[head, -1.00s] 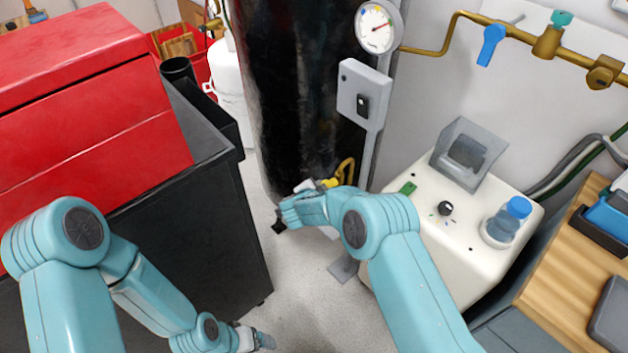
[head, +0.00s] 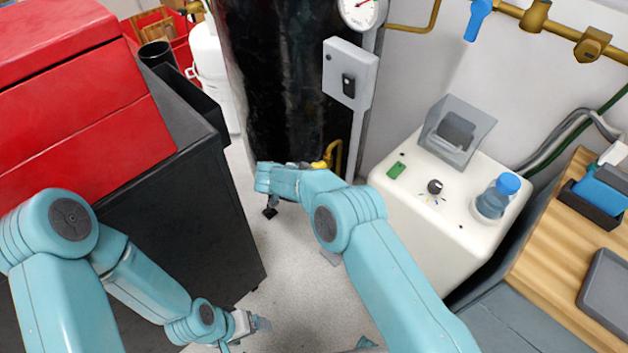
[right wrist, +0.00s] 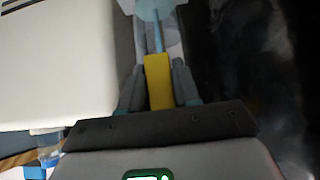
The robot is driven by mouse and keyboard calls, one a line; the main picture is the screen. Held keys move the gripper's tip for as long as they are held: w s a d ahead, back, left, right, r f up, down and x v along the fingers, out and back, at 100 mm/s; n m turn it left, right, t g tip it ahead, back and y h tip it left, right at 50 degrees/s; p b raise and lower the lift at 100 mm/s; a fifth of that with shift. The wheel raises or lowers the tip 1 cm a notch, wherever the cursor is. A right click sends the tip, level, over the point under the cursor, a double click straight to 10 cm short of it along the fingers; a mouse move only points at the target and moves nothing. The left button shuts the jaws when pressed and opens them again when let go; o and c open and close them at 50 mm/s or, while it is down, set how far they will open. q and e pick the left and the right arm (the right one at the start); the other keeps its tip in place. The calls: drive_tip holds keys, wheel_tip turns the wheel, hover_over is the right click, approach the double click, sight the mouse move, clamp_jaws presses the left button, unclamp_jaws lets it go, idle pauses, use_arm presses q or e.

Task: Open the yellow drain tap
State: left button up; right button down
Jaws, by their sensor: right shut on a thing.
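The yellow drain tap (head: 320,165) is low on the black cylinder (head: 268,90), partly hidden behind my right wrist in the head view. In the right wrist view its yellow handle (right wrist: 158,82) lies between the two grey fingers of my right gripper (right wrist: 158,66), which is shut on it. In the head view the right fingers are hidden by my own wrist. My left gripper (head: 250,325) hangs low over the floor, well away from the tap, near the dark cabinet. Its fingers are too small and turned away to judge.
A red toolbox (head: 75,110) sits on a dark cabinet (head: 190,210) at left. A white unit with a blue-capped bottle (head: 497,195) stands right of the tap, beside a wooden worktop (head: 560,240). A grey switch box (head: 350,72) is above. Some floor is clear between.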

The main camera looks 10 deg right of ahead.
drive_tip(key=shift+d, duration=0.15)
drive_tip(key=c, duration=0.9)
unclamp_jaws()
drive_tip(key=p+v, duration=0.1)
drive_tip(key=v, duration=1.1)
drive_tip(key=shift+f, duration=0.1)
